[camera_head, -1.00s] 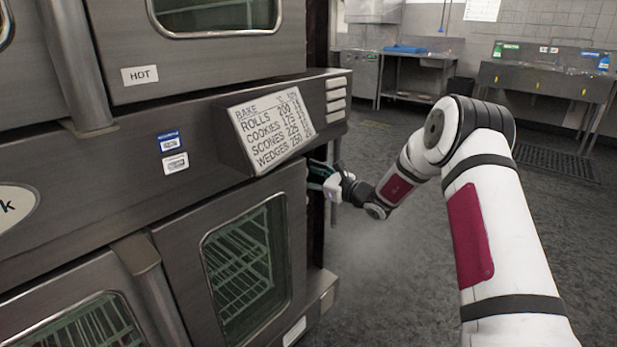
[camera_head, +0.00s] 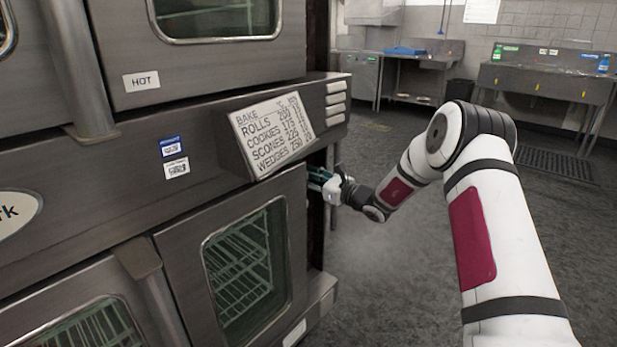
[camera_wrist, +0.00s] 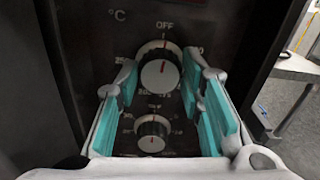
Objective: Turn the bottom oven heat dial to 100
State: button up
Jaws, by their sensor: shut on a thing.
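In the wrist view, a large round heat dial (camera_wrist: 157,76) with a pale face and a red line sits on the dark panel, with "°C" and "OFF" printed above it. The numbers around it are partly hidden by my fingers. My gripper (camera_wrist: 160,68) has its teal-padded fingers on either side of this dial and is shut on it. A smaller dial (camera_wrist: 152,134) with a red mark sits below, between the fingers. In the head view my gripper (camera_head: 319,179) reaches the oven's right side, and the dials are hidden there.
The bottom oven (camera_head: 190,250) has a glass door. A baking chart (camera_head: 272,134) sticks out just above and left of my gripper. Grey floor (camera_head: 380,280) is open to the right, with metal sinks (camera_head: 545,82) at the back.

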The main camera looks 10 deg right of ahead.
jog(key=m+p, duration=0.5)
jog(key=m, duration=0.5)
jog(key=shift+d+f+m, duration=0.1)
jog(key=shift+d+m, duration=0.05)
jog(key=shift+m, duration=0.15)
dwell(0.5)
jog(key=o, duration=1.2)
jog(key=shift+c, duration=0.2)
jog(key=v, duration=1.2)
